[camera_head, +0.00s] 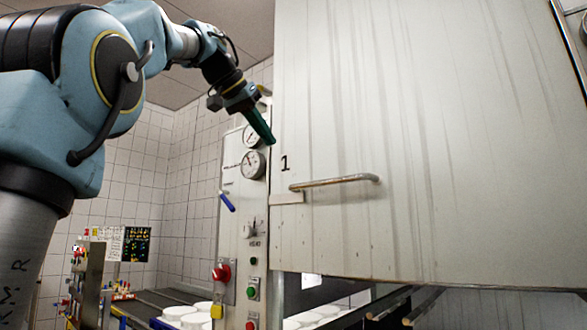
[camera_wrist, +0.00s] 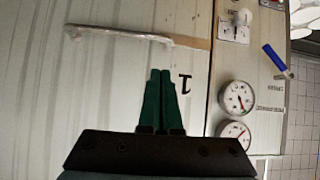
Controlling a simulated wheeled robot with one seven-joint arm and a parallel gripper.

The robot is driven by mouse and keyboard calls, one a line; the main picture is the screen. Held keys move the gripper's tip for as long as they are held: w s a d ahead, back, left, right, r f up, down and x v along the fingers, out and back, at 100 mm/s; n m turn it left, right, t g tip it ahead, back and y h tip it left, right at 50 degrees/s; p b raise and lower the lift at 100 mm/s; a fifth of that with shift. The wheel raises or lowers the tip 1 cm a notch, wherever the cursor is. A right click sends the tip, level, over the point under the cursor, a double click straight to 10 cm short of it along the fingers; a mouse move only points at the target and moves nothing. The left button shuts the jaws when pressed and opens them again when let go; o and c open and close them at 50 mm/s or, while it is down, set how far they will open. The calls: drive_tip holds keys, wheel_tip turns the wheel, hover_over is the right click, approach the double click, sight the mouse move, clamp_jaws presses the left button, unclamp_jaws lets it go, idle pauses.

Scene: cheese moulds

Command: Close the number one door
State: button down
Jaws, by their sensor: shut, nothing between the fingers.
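The number one door (camera_head: 420,150) is a large pale panel with dark streaks, filling the right of the head view. A black "1" and a horizontal metal handle (camera_head: 335,182) are on it near its left edge. My gripper (camera_head: 270,140) is shut and empty at the door's upper left edge, above the "1". In the wrist view the door (camera_wrist: 100,110) lies under the green fingers (camera_wrist: 160,75), which point toward the handle (camera_wrist: 120,34) with the "1" beside them. I cannot tell whether the fingertips touch the door.
A control panel (camera_head: 240,220) with gauges, a blue lever (camera_head: 227,201) and a red knob (camera_head: 221,273) stands just left of the door. White round moulds (camera_head: 190,317) sit below it. A rack with coloured items (camera_head: 92,275) is at lower left.

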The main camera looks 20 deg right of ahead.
drive_tip(key=s+f+x, duration=0.1)
drive_tip(key=s+x, duration=0.1)
drive_tip(key=x, duration=0.9)
drive_tip(key=shift+d+m+p, duration=0.3)
drive_tip(key=shift+p, duration=0.05)
drive_tip(key=shift+w+f, duration=0.1)
wheel_tip(320, 180, down, 50)
drive_tip(key=b, duration=4.3)
drive_tip(key=shift+f, duration=0.2)
